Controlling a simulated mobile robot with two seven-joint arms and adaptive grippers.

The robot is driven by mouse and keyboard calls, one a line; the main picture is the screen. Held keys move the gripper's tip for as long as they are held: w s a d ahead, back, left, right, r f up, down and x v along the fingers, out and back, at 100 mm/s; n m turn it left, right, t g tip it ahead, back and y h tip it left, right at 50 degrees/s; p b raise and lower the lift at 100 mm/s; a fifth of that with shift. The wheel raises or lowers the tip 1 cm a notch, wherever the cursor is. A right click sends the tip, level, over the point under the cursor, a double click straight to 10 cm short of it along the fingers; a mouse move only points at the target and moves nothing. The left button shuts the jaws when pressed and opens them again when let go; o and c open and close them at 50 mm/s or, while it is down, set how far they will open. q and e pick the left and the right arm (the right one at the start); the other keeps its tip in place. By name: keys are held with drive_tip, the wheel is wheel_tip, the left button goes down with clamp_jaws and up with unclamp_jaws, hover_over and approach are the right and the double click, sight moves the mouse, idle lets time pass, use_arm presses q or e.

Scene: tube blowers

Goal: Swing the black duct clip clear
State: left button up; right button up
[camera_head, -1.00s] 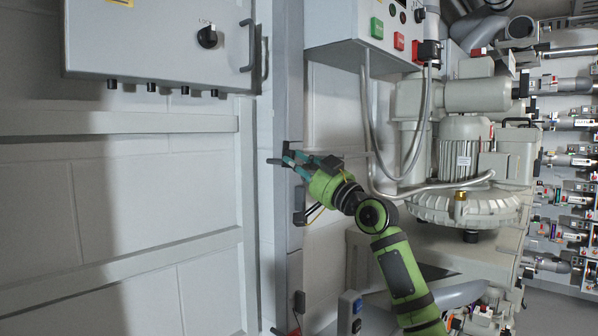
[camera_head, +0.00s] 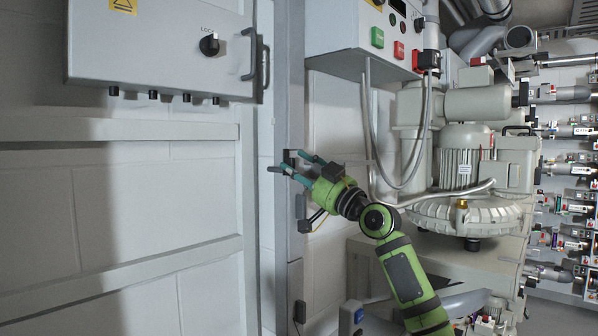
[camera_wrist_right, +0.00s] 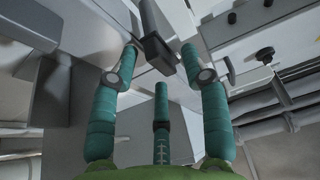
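A small black duct clip (camera_head: 288,158) sits on the grey upright post in the head view. In the right wrist view a dark block (camera_wrist_right: 157,52) on a bar, which looks like this clip, lies just beyond and between the fingertips. My right gripper (camera_head: 293,163) has its teal fingers pointing left at the clip. In the wrist view its fingers (camera_wrist_right: 160,62) are spread, with a clear gap between them and nothing gripped. I cannot tell whether a fingertip touches the clip. My left gripper is in neither view.
The grey post (camera_head: 290,235) carries two more dark blocks lower down (camera_head: 300,207), (camera_head: 299,312). A grey lock cabinet (camera_head: 150,60) is at upper left, a button box (camera_head: 345,50) above the gripper. The blower (camera_head: 465,215) and hanging cables stand at right.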

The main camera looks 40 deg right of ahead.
drive_tip(key=shift+f, duration=0.2)
drive_tip(key=a+v, duration=0.1)
drive_tip(key=v, duration=1)
drive_tip(key=shift+s+d, duration=0.45)
drive_tip(key=shift+d, duration=0.05)
